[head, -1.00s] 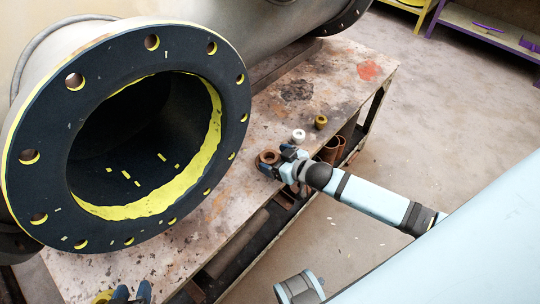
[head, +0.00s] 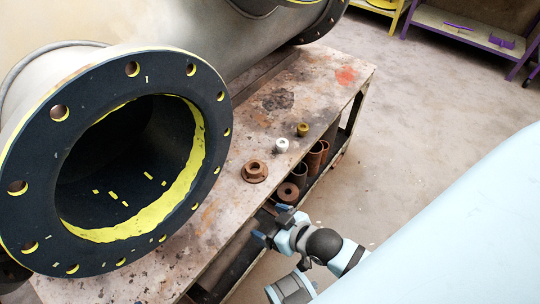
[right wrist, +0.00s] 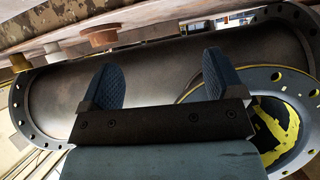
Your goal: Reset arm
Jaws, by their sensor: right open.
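My right gripper (head: 271,226) is beside the front edge of the workbench (head: 225,210) in the head view. Its two blue fingers stand apart with nothing between them, as the right wrist view (right wrist: 163,85) also shows. A rusty flanged part (head: 255,171) stands on the bench near the edge, apart from the gripper. My left gripper is not in the head view.
A large pipe with a black, yellow-edged flange (head: 133,69) fills the left of the bench. A white piece (head: 282,145) and an ochre piece (head: 303,129) stand near the bench edge. Rusty tubes (head: 314,158) sit on the lower shelf.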

